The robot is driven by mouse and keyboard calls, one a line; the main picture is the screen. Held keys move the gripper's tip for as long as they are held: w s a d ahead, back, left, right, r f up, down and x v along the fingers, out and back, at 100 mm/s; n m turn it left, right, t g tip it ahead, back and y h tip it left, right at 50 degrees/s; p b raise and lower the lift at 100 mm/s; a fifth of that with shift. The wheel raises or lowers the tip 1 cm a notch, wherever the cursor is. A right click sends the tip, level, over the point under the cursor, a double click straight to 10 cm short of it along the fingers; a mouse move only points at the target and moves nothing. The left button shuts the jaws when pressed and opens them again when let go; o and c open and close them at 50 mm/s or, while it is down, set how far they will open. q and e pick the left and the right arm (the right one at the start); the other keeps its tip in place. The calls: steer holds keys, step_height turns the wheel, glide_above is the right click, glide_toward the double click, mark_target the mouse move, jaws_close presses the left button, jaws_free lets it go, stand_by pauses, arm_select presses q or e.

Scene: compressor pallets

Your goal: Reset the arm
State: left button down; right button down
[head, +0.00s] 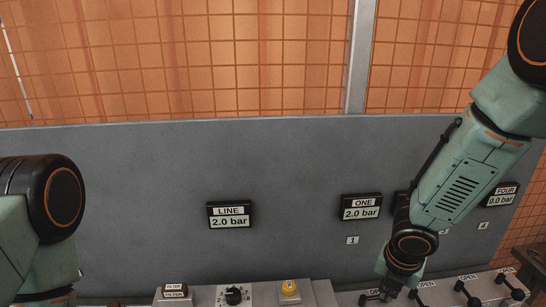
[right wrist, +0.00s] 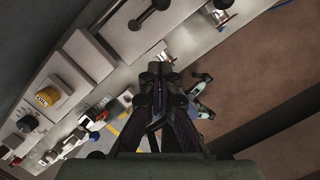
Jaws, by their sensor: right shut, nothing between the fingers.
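My right arm comes in from the upper right and reaches down in front of the grey panel (head: 130,190). My right gripper (head: 388,290) is low in the head view, close to the valve levers at the panel's foot. In the right wrist view the right gripper (right wrist: 160,78) has its dark fingers together with nothing between them, above the console. My left arm stands at the left edge of the head view; its gripper is outside the picture.
The LINE display (head: 231,215) and the ONE display (head: 361,207) read 2.0 bar; the FOUR display (head: 502,195) reads 0.0 bar. My right arm covers the displays between. A black knob (head: 233,295), yellow button (head: 289,287) and several OPEN levers (head: 468,293) line the bottom.

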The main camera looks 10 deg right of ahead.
steer(key=s+a+f+m+t+y+b, duration=0.1)
steer(key=s+a+f+m+y+b, duration=0.55)
steer(key=m, duration=1.25)
steer(key=s+f+m+g+h+b, duration=0.1)
steer(key=s+f+m+b, duration=0.3)
steer(key=s+f, duration=0.6)
steer(key=s+f+m+g+h+b, duration=0.2)
steer(key=s+f+m+h+b, duration=0.2)
steer(key=s+f+b, duration=0.5)
step_height(320, 180, down, 8)
steer(key=shift+s+d+f+m, duration=0.15)
steer(key=shift+s+m, duration=0.45)
steer(key=shift+s, duration=0.45)
steer(key=shift+w, duration=0.1)
